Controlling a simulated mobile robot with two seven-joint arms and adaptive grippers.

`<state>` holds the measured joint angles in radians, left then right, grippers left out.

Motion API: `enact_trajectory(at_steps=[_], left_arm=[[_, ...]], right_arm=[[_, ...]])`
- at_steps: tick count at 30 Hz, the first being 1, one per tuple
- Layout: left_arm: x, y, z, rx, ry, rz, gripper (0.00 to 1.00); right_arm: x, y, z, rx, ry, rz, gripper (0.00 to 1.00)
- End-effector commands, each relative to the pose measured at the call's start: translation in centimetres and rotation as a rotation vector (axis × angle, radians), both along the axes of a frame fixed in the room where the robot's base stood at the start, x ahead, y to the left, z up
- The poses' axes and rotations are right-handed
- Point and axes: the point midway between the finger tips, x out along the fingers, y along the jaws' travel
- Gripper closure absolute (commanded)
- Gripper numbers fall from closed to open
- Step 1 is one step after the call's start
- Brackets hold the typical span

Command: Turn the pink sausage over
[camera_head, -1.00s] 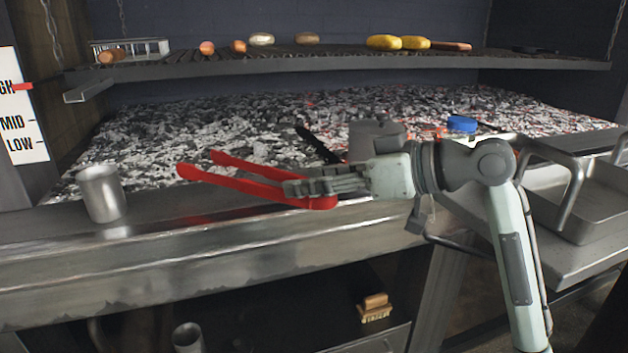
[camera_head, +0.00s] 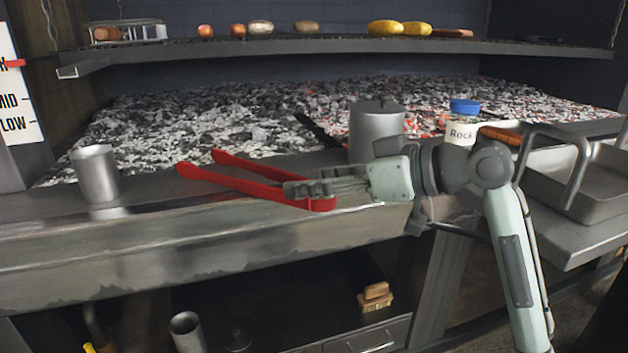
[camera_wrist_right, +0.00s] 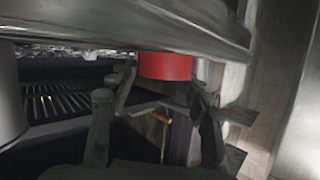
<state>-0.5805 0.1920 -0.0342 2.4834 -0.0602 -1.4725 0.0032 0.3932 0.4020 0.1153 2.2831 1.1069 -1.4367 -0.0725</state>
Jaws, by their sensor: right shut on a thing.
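My right gripper (camera_head: 292,187) is shut on red tongs (camera_head: 240,183), near their joined end. The two tong arms point left, spread apart, above the front ledge of the grill. The right wrist view shows a red end of the tongs (camera_wrist_right: 165,66) between the fingers. High on the grill rack (camera_head: 300,46), a pinkish-brown sausage (camera_head: 452,33) lies at the right beside two yellow pieces (camera_head: 385,27). Two reddish pieces (camera_head: 206,31) show nearly end-on at the left. I cannot tell for sure which one is the pink sausage. My left gripper is not in view.
Embers (camera_head: 220,115) fill the bed below the rack. A metal cup (camera_head: 96,173) stands on the ledge at left. A lidded pot (camera_head: 376,128) and a blue-capped jar (camera_head: 461,122) stand behind my right arm. A metal tray (camera_head: 600,185) is at right. A wire basket (camera_head: 128,31) sits on the rack.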

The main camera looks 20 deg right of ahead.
Motion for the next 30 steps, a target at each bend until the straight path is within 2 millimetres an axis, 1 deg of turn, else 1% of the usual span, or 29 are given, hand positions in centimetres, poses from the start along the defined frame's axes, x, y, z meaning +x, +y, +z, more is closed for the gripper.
enact_trajectory(at_steps=[1, 2, 6, 8, 9, 10, 15, 16, 25, 28, 30], left_arm=[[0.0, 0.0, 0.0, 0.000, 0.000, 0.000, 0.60], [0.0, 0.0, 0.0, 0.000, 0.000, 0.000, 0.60], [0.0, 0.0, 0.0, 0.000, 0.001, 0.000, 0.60], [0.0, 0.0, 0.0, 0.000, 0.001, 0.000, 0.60], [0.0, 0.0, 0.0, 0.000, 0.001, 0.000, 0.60], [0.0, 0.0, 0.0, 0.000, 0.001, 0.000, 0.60], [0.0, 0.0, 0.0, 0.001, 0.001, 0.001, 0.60], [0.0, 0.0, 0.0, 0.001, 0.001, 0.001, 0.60], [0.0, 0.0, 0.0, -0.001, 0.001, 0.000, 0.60], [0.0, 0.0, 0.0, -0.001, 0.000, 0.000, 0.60], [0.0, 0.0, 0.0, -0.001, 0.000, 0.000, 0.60]], right_arm=[[0.0, 0.0, 0.0, 0.000, 0.001, -0.001, 0.61], [0.0, 0.0, 0.0, 0.000, 0.001, -0.001, 0.52], [0.0, 0.0, 0.0, 0.000, 0.001, -0.001, 0.51], [0.0, 0.0, 0.0, 0.000, 0.001, -0.001, 0.59], [0.0, 0.0, 0.0, 0.000, 0.001, -0.001, 0.59], [0.0, 0.0, 0.0, 0.000, 0.001, -0.001, 0.49], [0.0, 0.0, 0.0, 0.000, 0.001, 0.000, 0.28], [0.0, 0.0, 0.0, 0.000, 0.001, 0.000, 0.26], [-0.1, -0.1, 0.0, -0.001, 0.002, -0.001, 0.26], [-0.5, -0.6, 0.2, -0.001, 0.002, -0.002, 0.26], [-1.1, -1.3, 0.5, -0.003, 0.002, -0.003, 0.26]])
